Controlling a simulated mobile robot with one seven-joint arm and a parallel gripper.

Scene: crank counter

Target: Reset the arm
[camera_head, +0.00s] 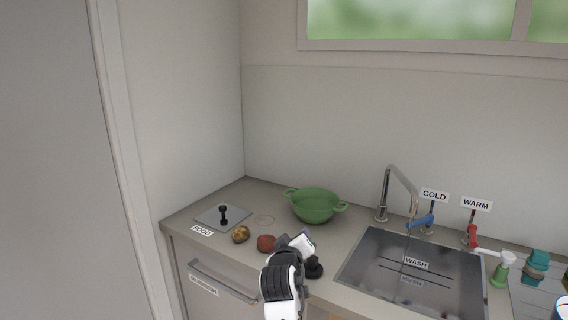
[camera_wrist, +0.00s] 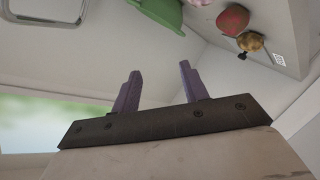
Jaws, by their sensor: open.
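My gripper (camera_head: 306,238) is raised above the front part of the counter, in front of the green two-handled bowl (camera_head: 315,207). In the wrist view my gripper (camera_wrist: 158,72) shows two purple fingers set apart with nothing between them. My white and black arm rises from the bottom of the head view and hides part of the counter front.
A reddish round item (camera_head: 266,243) and a yellow-brown one (camera_head: 240,234) lie left of my gripper. A grey plate with a black knob (camera_head: 223,213) is farther left. The sink (camera_head: 375,280), faucet (camera_head: 384,190), blue lever (camera_head: 421,221) and red lever (camera_head: 473,238) are right.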

